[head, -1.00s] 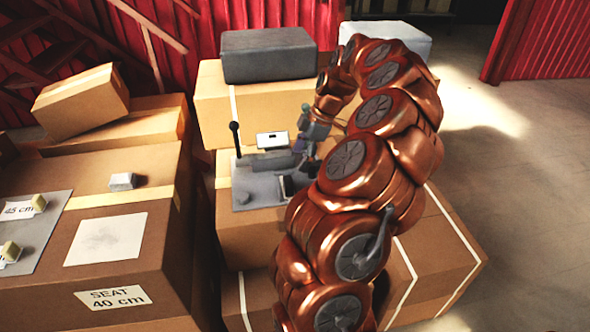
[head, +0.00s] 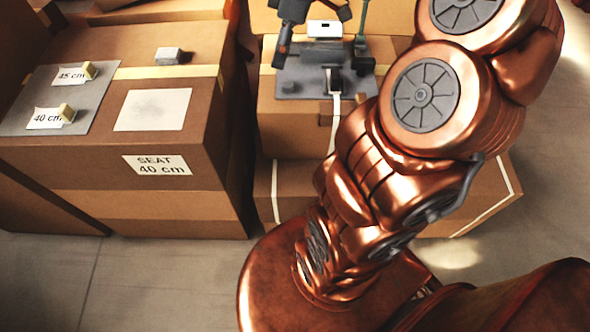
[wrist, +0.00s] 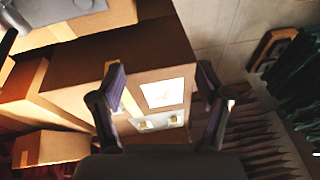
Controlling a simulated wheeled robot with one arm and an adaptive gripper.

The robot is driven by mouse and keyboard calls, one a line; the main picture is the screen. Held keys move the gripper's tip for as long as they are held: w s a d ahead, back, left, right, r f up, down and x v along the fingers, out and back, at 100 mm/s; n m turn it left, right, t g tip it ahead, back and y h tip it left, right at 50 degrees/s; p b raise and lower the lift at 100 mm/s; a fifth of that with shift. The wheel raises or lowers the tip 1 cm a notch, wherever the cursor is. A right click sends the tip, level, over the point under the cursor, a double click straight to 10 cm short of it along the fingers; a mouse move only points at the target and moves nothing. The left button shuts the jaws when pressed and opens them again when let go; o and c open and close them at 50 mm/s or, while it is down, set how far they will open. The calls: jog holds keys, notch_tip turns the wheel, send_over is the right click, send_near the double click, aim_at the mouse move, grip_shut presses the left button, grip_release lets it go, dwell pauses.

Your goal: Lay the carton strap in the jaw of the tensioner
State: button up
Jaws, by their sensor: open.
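The tensioner (head: 290,82) is a grey plate with dark metal parts, lying on a carton. A small dark block (head: 333,78) stands near its front edge, and the pale carton strap (head: 335,122) runs from there down the carton's front. I cannot tell whether the strap lies in the jaw. My gripper (head: 312,28) is above the back of the tensioner, partly cut off by the top edge. In the wrist view my gripper (wrist: 160,76) is open and nothing is between its fingers. The strap is not clear in that view.
A large seat carton (head: 60,165) stands left, bearing a white sheet (head: 152,110), a small grey block (head: 172,55) and a grey mat (head: 85,108) with labelled pieces. A narrow gap separates it from the tensioner's carton. My arm covers the right side. Floor shows at front left.

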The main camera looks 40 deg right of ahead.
jog(key=s+a+f+m+g+h, duration=0.1)
jog(key=s+a+m+g+h, duration=0.15)
jog(key=s+a, duration=0.85)
jog(key=s+a+f+m, duration=0.1)
jog(key=s+f+m, duration=0.1)
jog(key=s, duration=0.3)
jog(key=s+a+f+m, duration=0.2)
jog(key=s+f+m, duration=0.1)
jog(key=s+m, duration=0.2)
jog(key=shift+s+f+h, duration=0.15)
jog(key=shift+s+h, duration=0.2)
jog(key=shift+s, duration=0.4)
notch_tip(320, 180, up, 8)
jog(key=p, duration=0.8)
jog(key=shift+d, duration=0.15)
